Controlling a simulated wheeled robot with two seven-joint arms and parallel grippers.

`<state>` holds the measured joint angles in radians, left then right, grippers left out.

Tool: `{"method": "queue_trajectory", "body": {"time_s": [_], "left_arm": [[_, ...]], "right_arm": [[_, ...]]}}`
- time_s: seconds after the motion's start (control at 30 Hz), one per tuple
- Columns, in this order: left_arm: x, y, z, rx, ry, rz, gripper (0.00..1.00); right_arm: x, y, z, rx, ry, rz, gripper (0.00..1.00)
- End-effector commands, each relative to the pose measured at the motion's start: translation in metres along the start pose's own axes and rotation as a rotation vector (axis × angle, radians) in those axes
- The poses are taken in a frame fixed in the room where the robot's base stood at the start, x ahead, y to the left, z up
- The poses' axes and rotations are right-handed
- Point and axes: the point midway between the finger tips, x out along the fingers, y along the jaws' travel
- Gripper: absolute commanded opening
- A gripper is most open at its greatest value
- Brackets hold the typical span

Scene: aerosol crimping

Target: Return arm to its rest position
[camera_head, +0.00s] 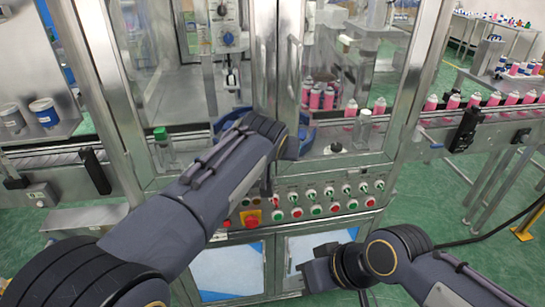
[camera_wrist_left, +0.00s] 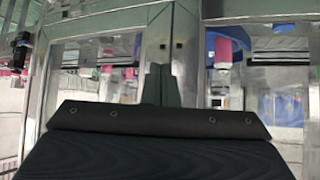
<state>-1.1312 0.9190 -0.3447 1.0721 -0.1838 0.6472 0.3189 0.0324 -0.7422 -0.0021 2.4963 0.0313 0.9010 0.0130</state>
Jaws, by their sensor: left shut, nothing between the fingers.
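My left arm (camera_head: 215,185) reaches from the lower left to the front of the crimping machine. Its wrist is by the lower edge of the glass doors, above the button panel, and its fingers are mostly hidden behind the arm in the head view. In the left wrist view a broad dark part of my left gripper (camera_wrist_left: 160,122) fills the bottom; it is shut and holds nothing. My right gripper (camera_head: 315,274) is low in front of the machine's lower doors, apart from the panel. I cannot make out its fingertips.
The machine's glass doors (camera_head: 345,80) stand before me, with a button panel (camera_head: 325,198) below. Pink cans (camera_head: 482,101) line the conveyor at right. A bench (camera_head: 495,30) is at the back right. Green floor (camera_head: 495,262) is clear at lower right.

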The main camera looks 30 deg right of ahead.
Motion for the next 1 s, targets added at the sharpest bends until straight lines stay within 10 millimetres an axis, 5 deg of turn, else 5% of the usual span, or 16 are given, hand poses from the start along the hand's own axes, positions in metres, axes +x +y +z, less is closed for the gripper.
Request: {"method": "queue_trajectory", "body": {"time_s": [0.2,0.53,0.67,0.77,0.9,1.0], "left_arm": [[-0.027,0.008,0.000,0.000,0.000,0.001,0.00],[-0.037,-0.004,0.000,-0.020,-0.008,-0.002,0.00],[-0.055,-0.059,0.010,-0.103,-0.041,-0.011,0.00],[-0.082,-0.122,0.033,-0.205,-0.081,-0.014,0.00],[-0.133,-0.203,0.085,-0.352,-0.130,-0.012,0.00],[-0.175,-0.244,0.134,-0.450,-0.152,-0.011,0.00]], "right_arm": [[0.006,0.003,0.003,0.000,0.000,0.000,0.36],[0.007,0.003,0.003,0.000,0.000,0.000,0.36],[0.007,0.003,0.003,0.000,0.000,0.000,0.36],[0.007,0.003,0.003,0.000,0.000,0.000,0.36],[0.007,0.003,0.003,0.000,0.000,0.000,0.36],[0.007,0.003,0.004,0.000,0.000,0.000,0.36]]}}
